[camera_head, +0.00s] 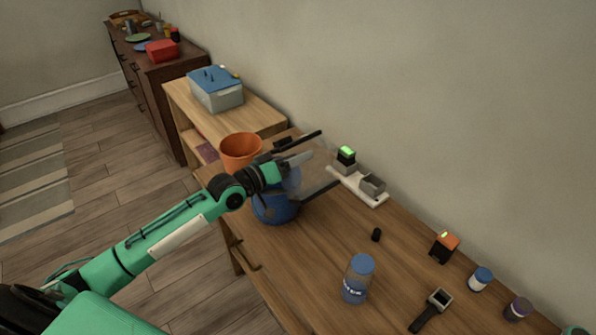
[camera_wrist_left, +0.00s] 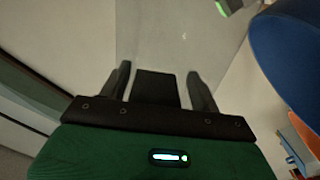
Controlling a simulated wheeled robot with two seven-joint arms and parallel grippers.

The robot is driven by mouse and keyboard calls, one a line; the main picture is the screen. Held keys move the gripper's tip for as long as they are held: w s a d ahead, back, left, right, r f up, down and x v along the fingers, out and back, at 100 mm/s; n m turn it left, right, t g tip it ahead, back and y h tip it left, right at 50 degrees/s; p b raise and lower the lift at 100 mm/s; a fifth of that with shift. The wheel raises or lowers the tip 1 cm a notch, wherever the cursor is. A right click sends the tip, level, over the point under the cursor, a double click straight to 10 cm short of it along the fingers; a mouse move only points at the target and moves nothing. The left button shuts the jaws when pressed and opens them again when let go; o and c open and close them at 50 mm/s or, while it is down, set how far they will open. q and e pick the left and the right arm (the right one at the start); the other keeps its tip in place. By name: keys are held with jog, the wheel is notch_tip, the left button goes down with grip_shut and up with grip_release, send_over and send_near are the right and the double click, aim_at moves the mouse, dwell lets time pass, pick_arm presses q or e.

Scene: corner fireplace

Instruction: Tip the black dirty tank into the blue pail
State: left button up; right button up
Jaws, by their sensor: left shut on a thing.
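My left gripper (camera_head: 281,168) is shut on the dirty tank (camera_head: 316,174), a smoky see-through box with dark bars along its edges. In the left wrist view, a black block of the tank (camera_wrist_left: 157,87) sits between the gripper's fingers (camera_wrist_left: 159,88), with a clear grey wall beyond. The blue pail (camera_head: 273,211) stands on the wooden table, partly hidden by the gripper and tank. The tank is above the pail's right side; its exact tilt is hard to tell. The pail also shows in the left wrist view (camera_wrist_left: 290,55). My right gripper is out of view.
An orange pail (camera_head: 240,150) stands behind the blue one. A white charger base (camera_head: 366,192) with a green-lit block (camera_head: 346,155) lies near the wall.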

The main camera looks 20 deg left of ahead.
aim_at(276, 142)
pick_arm(q)
jog(key=r+m, duration=0.1)
jog(key=m, duration=0.1)
jog(key=w+a+r+m, duration=0.1)
jog(key=m, duration=0.1)
jog(key=a+r+m, duration=0.1)
jog(key=shift+w+a+r+m+b, duration=0.2)
jog(key=shift+w+r+m+b, duration=0.05)
jog(key=shift+m+b, duration=0.15)
jog(key=shift+w+a+r+m, duration=0.15)
jog(key=shift+a+r+m, duration=0.15)
jog(key=shift+r+m, duration=0.3)
jog(key=shift+m, duration=0.3)
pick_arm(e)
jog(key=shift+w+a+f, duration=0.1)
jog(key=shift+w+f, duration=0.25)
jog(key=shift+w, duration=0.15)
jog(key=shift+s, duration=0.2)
